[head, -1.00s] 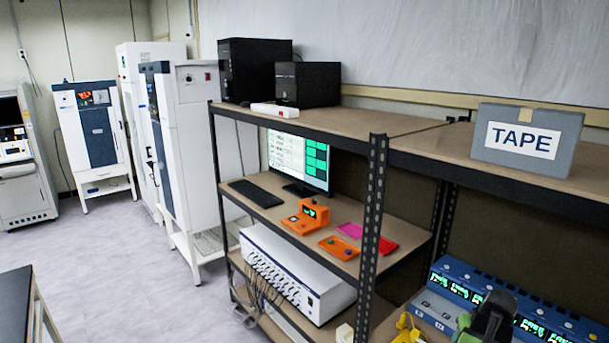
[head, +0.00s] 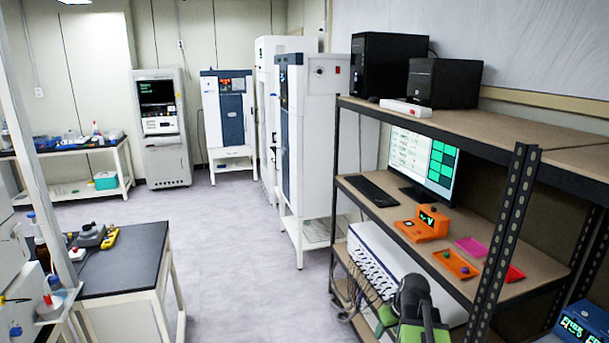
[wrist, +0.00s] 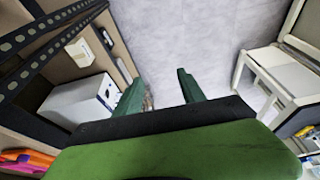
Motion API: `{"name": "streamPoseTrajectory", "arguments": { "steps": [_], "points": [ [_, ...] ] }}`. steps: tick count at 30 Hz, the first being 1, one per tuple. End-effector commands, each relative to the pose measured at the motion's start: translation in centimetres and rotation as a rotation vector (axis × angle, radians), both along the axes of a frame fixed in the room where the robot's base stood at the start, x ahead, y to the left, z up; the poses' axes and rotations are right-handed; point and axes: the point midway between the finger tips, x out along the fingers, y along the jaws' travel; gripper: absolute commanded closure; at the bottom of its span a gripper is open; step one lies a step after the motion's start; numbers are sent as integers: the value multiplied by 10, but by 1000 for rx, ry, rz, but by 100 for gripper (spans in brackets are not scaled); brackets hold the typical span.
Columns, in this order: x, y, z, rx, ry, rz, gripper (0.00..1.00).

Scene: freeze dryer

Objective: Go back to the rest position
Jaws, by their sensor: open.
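My gripper (wrist: 163,90) shows in the wrist view as two green fingers spread apart, with bare floor between and beyond them. It is open and holds nothing. In the head view my arm (head: 412,310) shows at the lower right, in front of the shelf rack; its fingertips cannot be made out there. The arm looks folded close to my body.
The metal shelf rack (head: 505,240) stands close on the right, with a monitor (head: 424,160) and an orange device (head: 422,224). A black-topped table (head: 115,262) stands at the left. The grey floor (head: 240,235) between them is clear. Freeze dryers (head: 228,112) stand at the back.

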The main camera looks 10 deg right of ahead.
Motion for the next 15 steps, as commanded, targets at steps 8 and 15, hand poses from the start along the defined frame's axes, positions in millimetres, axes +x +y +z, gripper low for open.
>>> {"name": "streamPoseTrajectory", "arguments": {
  "steps": [8, 15],
  "points": [
    [16, 207, -12, 3, 117, 227, 53],
    [-29, 263, -18, -17, 269, 107, 53]
  ]
}}
